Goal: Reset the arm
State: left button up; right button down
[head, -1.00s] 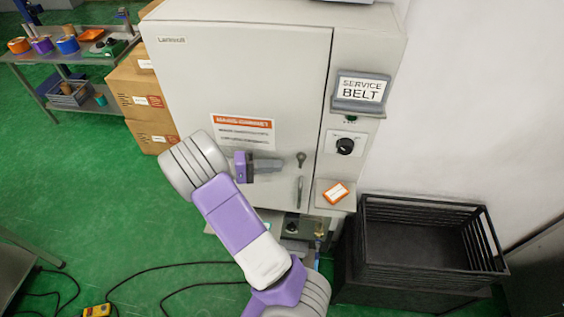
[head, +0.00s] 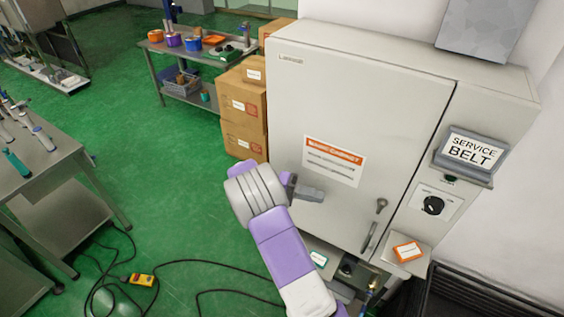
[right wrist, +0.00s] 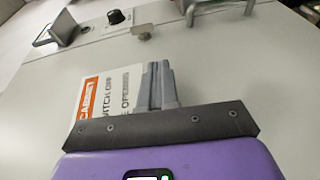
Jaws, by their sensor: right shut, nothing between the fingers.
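My right gripper (head: 311,193) is shut and empty in front of the closed door of the grey cabinet (head: 340,110). In the right wrist view the shut fingers (right wrist: 160,82) overlap the orange and white label (right wrist: 108,92) on the door. I cannot tell whether the fingertips touch the door. My purple and white right arm bends up from the bottom of the head view. My left gripper is not in view.
A dark crate (head: 470,292) stands below the cabinet at the right. Cardboard boxes (head: 243,110) are stacked left of the cabinet. A workbench with tools (head: 75,150) is at left. Cables and a yellow control box (head: 142,280) lie on the open green floor.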

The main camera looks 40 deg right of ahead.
jog(key=s+a+f+n+t+y+b, duration=0.1)
jog(key=s+a+f+n+t+y, duration=0.2)
jog(key=f, duration=0.6)
jog(key=s+a+f+n+t+y+b, duration=0.15)
jog(key=a+f, duration=0.35)
jog(key=f, duration=0.5)
jog(key=s+a+f+n+t+y+b, duration=0.1)
jog(key=a+f+n+t+y, duration=0.15)
jog(key=f, duration=0.65)
jog(key=s+a+f+t+y+b, duration=0.1)
jog(key=a+f+t+y, duration=0.2)
jog(key=a, duration=0.7)
jog(key=s+a+f+n+t+y+b, duration=0.1)
jog(key=a+f+t+y+b, duration=0.1)
jog(key=a+f+t+y, duration=0.2)
jog(key=a+f, duration=0.3)
jog(key=a, duration=0.4)
jog(key=shift+a+b, duration=0.2)
jog(key=shift+b, duration=0.1)
